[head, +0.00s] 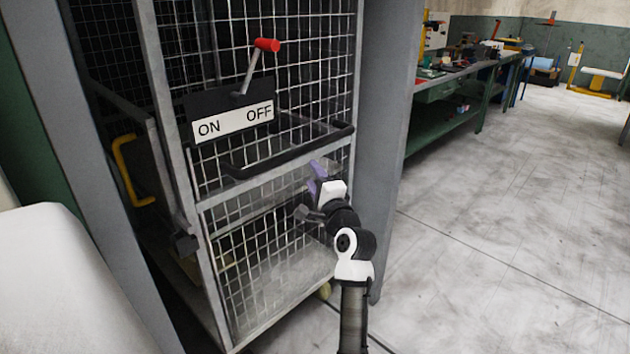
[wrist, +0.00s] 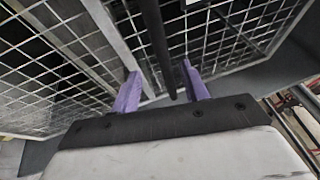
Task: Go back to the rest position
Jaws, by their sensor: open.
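My gripper (head: 318,178) is in front of the wire-mesh cage, just below its black handle bar (head: 290,148) in the head view. In the wrist view its two purple fingers (wrist: 160,92) are spread apart. A black bar (wrist: 158,45) shows between and beyond the fingers, and I cannot tell whether it touches them. The gripper holds nothing that I can see. My arm rises from the bottom of the head view to the gripper. No marker of the rest position shows.
The cage's lever with a red knob (head: 267,45) leans toward OFF on the ON/OFF plate (head: 234,122). A grey post (head: 385,140) stands right of the cage. A green workbench (head: 450,110) is behind. The floor (head: 510,220) on the right is clear.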

